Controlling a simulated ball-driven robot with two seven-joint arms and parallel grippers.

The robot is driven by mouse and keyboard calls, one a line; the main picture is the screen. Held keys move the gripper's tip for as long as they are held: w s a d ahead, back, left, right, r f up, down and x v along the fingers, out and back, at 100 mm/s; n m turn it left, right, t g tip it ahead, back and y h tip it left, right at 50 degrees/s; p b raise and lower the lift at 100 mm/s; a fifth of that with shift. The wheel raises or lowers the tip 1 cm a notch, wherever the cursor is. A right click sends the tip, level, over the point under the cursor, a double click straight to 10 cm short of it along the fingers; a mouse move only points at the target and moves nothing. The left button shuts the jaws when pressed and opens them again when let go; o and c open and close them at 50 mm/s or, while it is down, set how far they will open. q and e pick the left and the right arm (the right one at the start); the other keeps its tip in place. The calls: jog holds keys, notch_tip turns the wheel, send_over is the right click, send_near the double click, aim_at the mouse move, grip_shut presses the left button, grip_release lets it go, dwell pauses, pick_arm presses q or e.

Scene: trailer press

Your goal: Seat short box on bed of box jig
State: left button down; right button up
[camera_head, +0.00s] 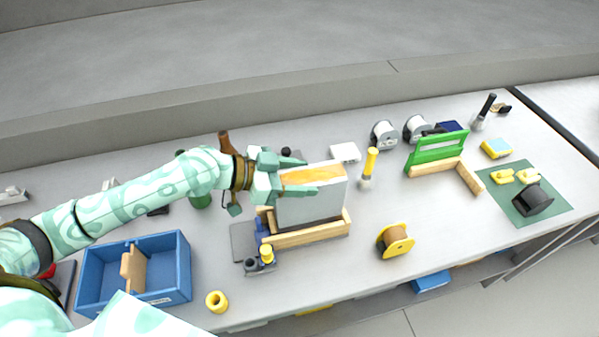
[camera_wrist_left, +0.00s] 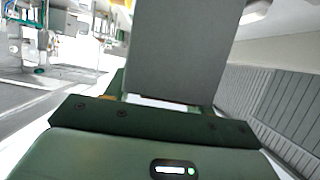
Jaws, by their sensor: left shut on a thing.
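A short box (camera_head: 311,207), grey-white with an orange-yellow top, stands upright at the wooden box jig (camera_head: 306,234) in the head view. My left gripper (camera_head: 306,179) is shut on the box near its top edge, with a finger on either side. In the left wrist view the box (camera_wrist_left: 178,50) shows as a large grey face beyond the gripper's dark green body. The jig's wooden rails show around the box's foot. Whether the box touches the jig's bed is hidden. My right gripper is not in view.
A blue tote (camera_head: 178,293) with a wooden divider stands at the left. Small yellow and dark parts (camera_head: 266,252) sit by the jig's left front.

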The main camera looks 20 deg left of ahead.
pick_arm(q)
jog(key=shift+f+b, duration=2.3)
jog(key=shift+f, duration=0.65)
jog(key=shift+f+b, duration=0.25)
jog(key=shift+b, duration=0.05)
jog(key=shift+c, duration=2.3)
grip_release()
jog(key=shift+f, duration=0.1)
jog(key=shift+b+v, duration=0.8)
jog(key=shift+v, duration=2.95)
